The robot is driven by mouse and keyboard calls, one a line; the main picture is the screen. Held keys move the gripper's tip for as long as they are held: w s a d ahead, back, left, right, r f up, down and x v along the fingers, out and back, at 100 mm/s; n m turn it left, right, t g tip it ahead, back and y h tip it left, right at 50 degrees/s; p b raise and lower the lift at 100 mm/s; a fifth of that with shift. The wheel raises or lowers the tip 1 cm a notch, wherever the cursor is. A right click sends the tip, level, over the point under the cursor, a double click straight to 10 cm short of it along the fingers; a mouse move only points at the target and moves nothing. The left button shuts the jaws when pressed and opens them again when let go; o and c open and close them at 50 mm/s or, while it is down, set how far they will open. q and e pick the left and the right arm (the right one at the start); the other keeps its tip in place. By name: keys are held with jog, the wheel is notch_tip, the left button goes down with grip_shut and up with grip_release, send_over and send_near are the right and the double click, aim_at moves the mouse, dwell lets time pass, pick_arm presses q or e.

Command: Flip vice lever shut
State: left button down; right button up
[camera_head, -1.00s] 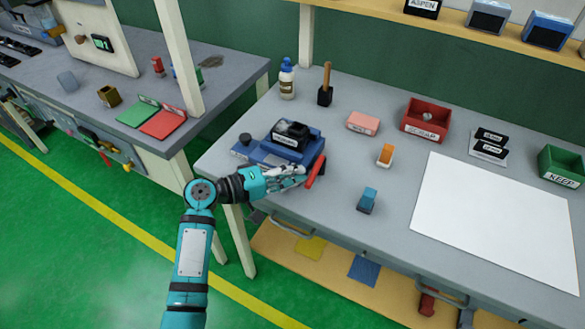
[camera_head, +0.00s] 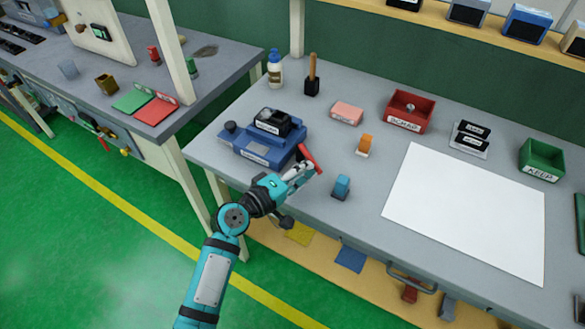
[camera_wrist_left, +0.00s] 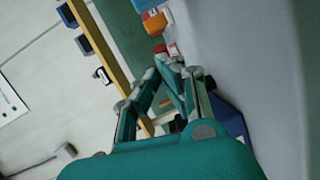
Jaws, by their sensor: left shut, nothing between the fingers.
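The blue vice (camera_head: 258,150) sits at the near left corner of the grey bench, with a black labelled block (camera_head: 272,122) on top. Its red lever (camera_head: 311,159) sticks out at the right end and slants down to the right in the picture. My left gripper (camera_head: 306,174) is shut and empty, close beside the lever's front side; I cannot tell whether it touches it. In the left wrist view the closed fingers (camera_wrist_left: 170,72) show, with a dark blue part that may be the vice (camera_wrist_left: 228,118) behind them. The lever is not clear there. My right gripper is out of view.
Behind are a pink block (camera_head: 347,113), a red tray (camera_head: 409,113) and a bottle (camera_head: 275,70). A white sheet (camera_head: 465,212) covers the bench's right part.

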pick_arm(q)
jog(key=shift+w+d, duration=0.15)
jog(key=shift+d, duration=0.25)
jog(key=shift+w+d, duration=0.1)
jog(key=shift+d, duration=0.4)
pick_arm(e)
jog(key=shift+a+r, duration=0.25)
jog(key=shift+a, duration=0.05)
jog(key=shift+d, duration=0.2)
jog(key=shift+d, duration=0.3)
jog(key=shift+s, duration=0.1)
